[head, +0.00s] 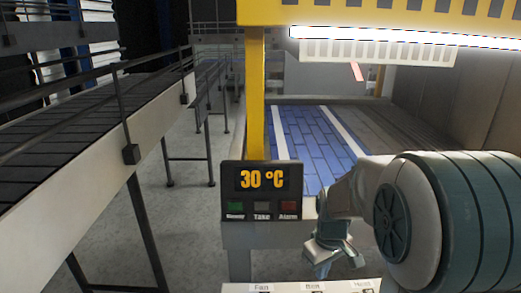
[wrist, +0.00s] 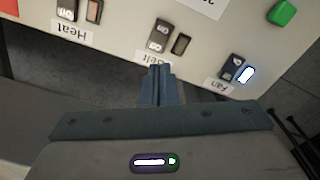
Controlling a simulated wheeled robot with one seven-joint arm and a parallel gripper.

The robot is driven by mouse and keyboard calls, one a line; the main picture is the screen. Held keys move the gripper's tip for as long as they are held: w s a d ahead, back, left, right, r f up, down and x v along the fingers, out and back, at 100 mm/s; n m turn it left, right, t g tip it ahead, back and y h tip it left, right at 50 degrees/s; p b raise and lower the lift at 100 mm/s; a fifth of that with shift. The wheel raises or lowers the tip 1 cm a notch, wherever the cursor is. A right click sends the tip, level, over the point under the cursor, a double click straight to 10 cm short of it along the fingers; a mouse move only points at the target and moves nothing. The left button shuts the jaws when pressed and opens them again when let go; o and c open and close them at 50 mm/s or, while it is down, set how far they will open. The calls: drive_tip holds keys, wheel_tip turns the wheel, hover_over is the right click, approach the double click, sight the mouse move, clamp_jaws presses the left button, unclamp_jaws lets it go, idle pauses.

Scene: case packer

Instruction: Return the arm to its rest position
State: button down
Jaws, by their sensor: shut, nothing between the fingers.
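My arm (head: 430,215) reaches in from the lower right in the head view. My gripper (head: 335,262) hangs at its end, just above the control panel (head: 340,285) at the bottom edge. In the wrist view my gripper (wrist: 157,72) has its fingers together with nothing between them. The fingertips point at the panel near the middle switch (wrist: 159,37), labelled Belt. I cannot tell whether they touch the panel.
The panel also has a Heat switch (wrist: 68,9) and a Fan switch (wrist: 232,68) with its lamp lit. A display (head: 262,190) reads 30 °C. A yellow post (head: 256,95) rises behind it. A railed conveyor (head: 100,120) runs along the left; a blue belt (head: 315,140) lies behind the panel.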

drive_tip(key=s+a+r+m+t, duration=0.1)
drive_tip(key=s+r+m, duration=0.1)
drive_tip(key=s+r, duration=0.3)
drive_tip(key=s+a+r+m+t, duration=0.1)
drive_tip(key=s+r+m+t, duration=0.1)
drive_tip(key=s, duration=0.7)
wheel_tip(320, 180, up, 3)
drive_tip(key=shift+s+a+f+m, duration=0.1)
drive_tip(key=shift+s+a+m, duration=0.1)
drive_tip(key=shift+m, duration=0.4)
